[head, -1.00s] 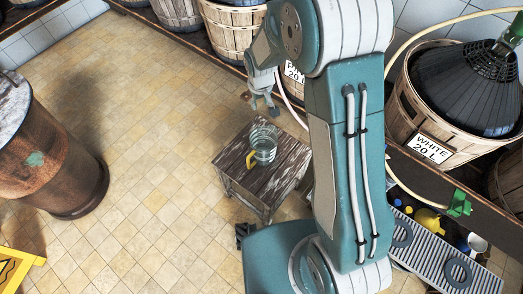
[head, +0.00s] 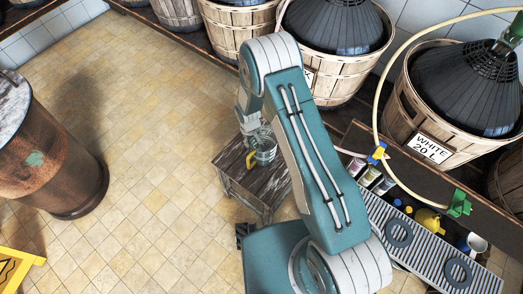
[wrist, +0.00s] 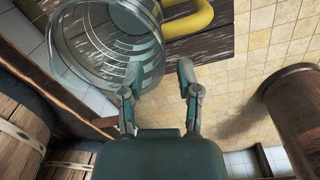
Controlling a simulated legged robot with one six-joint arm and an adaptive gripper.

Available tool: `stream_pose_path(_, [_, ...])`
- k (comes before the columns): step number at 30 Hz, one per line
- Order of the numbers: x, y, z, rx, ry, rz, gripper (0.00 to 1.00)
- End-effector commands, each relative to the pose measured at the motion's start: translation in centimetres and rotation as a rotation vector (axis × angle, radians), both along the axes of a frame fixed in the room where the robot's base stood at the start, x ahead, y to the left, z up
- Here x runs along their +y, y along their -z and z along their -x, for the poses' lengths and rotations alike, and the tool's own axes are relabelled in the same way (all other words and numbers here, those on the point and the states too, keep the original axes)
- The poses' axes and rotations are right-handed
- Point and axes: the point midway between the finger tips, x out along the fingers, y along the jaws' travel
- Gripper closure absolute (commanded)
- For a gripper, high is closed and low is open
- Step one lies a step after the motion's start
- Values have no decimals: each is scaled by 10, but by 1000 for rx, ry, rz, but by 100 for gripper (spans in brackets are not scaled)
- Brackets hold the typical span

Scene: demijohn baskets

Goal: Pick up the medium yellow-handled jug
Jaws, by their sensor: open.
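The jug (head: 266,155) is clear and ribbed with a yellow handle (head: 250,159). It stands on a small dark wooden stool (head: 240,184). In the wrist view the jug (wrist: 100,38) fills the upper left and its yellow handle (wrist: 192,20) is at the top centre. My gripper (wrist: 158,74) is open and empty, its left fingertip overlapping the jug's edge in the picture. I cannot tell whether it touches. In the head view my gripper (head: 253,137) is right by the jug's top, partly blended with it.
A rusty barrel (head: 50,165) stands at the left, with a yellow sign (head: 18,268) below it. Basketed demijohns (head: 450,100) line the back and right. The tiled floor between is clear.

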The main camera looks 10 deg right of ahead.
Motion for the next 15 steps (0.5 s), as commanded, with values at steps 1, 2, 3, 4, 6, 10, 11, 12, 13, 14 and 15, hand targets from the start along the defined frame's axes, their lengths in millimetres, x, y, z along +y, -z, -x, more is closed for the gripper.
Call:
stream_pose_path(1, [0,8,0,2,0,1,56])
stream_pose_path(2, [-1,12,0,1,0,0,56])
stream_pose_path(3, [-1,15,0,1,0,0,56])
stream_pose_path(4, [-1,18,0,1,0,0,56])
stream_pose_path(6, [-1,21,0,0,0,0,56])
stream_pose_path(10, [-1,37,2,2,0,1,56])
stream_pose_path(11, [-2,42,3,2,0,1,56])
stream_pose_path(12, [-2,49,4,3,0,1,56])
stream_pose_path(13, [-2,54,4,2,0,1,56])
stream_pose_path(14, [-2,58,3,1,1,0,56])
stream_pose_path(15, [-2,63,3,0,1,0,56])
